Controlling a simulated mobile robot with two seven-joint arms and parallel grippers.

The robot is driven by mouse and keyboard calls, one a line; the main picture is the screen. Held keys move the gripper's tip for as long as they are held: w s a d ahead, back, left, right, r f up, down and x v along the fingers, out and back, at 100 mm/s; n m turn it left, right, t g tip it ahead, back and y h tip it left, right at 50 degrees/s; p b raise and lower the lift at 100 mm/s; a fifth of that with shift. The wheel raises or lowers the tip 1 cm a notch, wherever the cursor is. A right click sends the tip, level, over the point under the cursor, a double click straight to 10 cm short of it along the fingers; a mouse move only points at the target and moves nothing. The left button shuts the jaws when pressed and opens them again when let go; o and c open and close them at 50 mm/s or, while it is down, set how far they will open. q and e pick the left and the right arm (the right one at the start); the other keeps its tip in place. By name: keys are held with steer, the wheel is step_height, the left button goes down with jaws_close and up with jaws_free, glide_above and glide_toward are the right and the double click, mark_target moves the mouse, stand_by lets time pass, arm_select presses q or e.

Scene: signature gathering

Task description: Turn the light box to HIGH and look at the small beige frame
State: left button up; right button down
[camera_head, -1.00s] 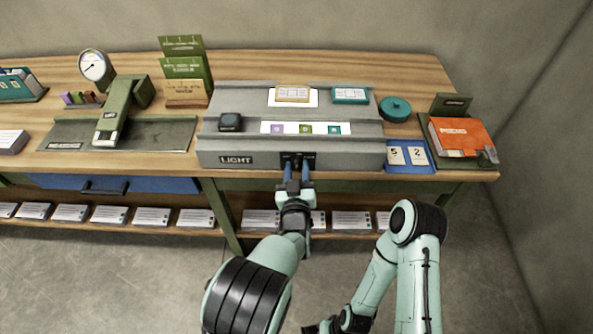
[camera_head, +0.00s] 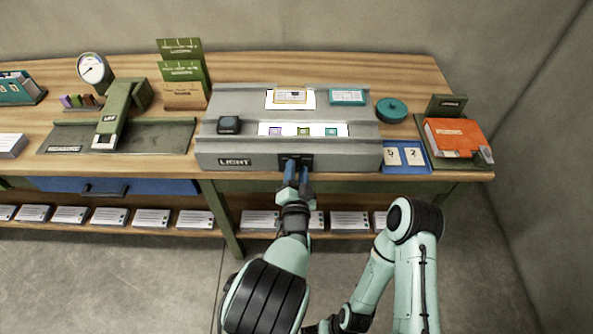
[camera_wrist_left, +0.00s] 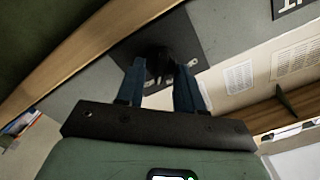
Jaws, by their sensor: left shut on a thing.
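The light box (camera_head: 350,157) is a grey stepped unit marked LIGHT on its front. Its two lit windows glow white. My left gripper (camera_head: 296,168) is at the dark control plate on the light box's front. In the left wrist view my left gripper (camera_wrist_left: 160,82) has its fingers around a dark knob (camera_wrist_left: 158,62) on that plate and is shut on it. The knob's setting cannot be read. My right arm shows at the lower right, but its gripper is not clearly in view.
A teal frame (camera_head: 347,97) lies right of the beige one. Small coloured pieces sit on the front window. A black block (camera_head: 229,124) stands at the box's left. A teal round tin (camera_head: 391,110), a blue number tray (camera_head: 424,158) and an orange book (camera_head: 455,137) stand to the right.

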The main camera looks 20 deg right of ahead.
arm_select(q)
steer(key=shift+m, duration=0.8)
steer(key=o, duration=1)
steer(key=v, duration=1.3)
steer(key=shift+s, duration=0.2)
